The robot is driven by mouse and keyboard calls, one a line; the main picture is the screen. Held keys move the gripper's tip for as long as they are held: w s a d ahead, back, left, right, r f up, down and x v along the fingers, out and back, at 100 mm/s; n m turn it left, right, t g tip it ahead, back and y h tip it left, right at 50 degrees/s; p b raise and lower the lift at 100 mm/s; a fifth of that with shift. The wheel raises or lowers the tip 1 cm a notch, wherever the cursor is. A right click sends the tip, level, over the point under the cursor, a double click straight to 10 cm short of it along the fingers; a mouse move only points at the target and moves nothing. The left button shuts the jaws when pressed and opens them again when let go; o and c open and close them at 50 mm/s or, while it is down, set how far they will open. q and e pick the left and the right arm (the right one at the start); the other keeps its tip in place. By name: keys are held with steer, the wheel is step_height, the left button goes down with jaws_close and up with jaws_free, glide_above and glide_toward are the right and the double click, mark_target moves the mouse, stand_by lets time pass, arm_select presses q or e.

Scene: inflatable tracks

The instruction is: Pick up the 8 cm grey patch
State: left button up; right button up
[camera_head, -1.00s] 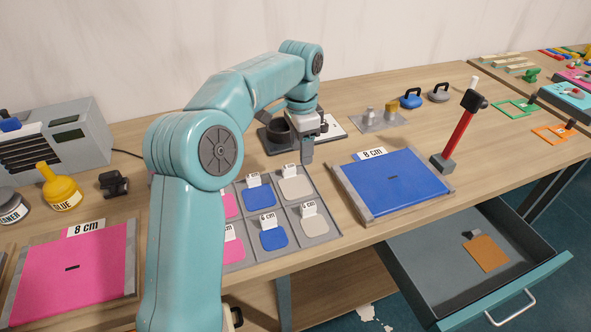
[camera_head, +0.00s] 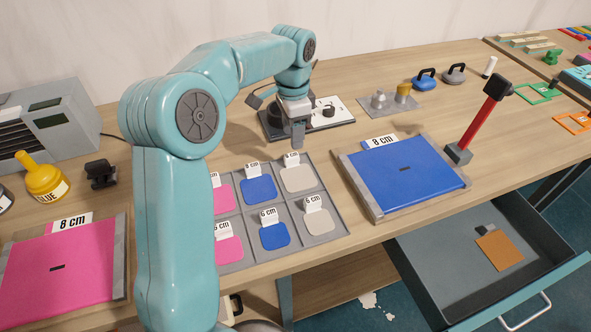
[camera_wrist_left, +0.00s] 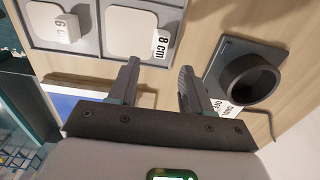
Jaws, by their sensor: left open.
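The 8 cm grey patch (camera_head: 298,180) is pale and lies in the back right compartment of the grey tray (camera_head: 340,226), its white tag standing at its back edge. In the left wrist view the patch (camera_wrist_left: 130,32) shows at top centre, with its "8 cm" tag (camera_wrist_left: 160,45) towards my fingers. My left gripper (camera_head: 297,142) hangs above and just behind that compartment, apart from the patch. In the left wrist view the gripper (camera_wrist_left: 159,68) is open and empty, its fingers spread near the tagged edge. My right gripper is not in view.
A smaller 6 cm grey patch (camera_head: 318,223) lies in the front right compartment. Blue and pink patches fill other compartments. A black cup-like fixture (camera_wrist_left: 248,80) stands beside the left gripper. A blue panel (camera_head: 405,180) lies right of the tray, above an open drawer (camera_head: 450,265).

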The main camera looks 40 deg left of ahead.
mark_target(292, 155)
arm_select(q)
steer(key=shift+s+f, duration=0.1)
steer(key=shift+f, duration=0.65)
steer(key=shift+w+a+f, duration=0.1)
steer(key=shift+w+f, duration=0.1)
steer(key=shift+f, duration=0.55)
steer(key=f, duration=0.4)
steer(key=shift+s+a+f, duration=0.1)
steer(key=shift+s+f, duration=0.1)
steer(key=shift+s, duration=0.1)
steer(key=shift+w+f, duration=0.15)
steer(key=shift+f, duration=0.05)
steer(key=shift+r, duration=0.1)
steer(key=shift+s, duration=0.2)
steer(key=c, duration=0.4)
steer(key=shift+w, duration=0.15)
jaws_close()
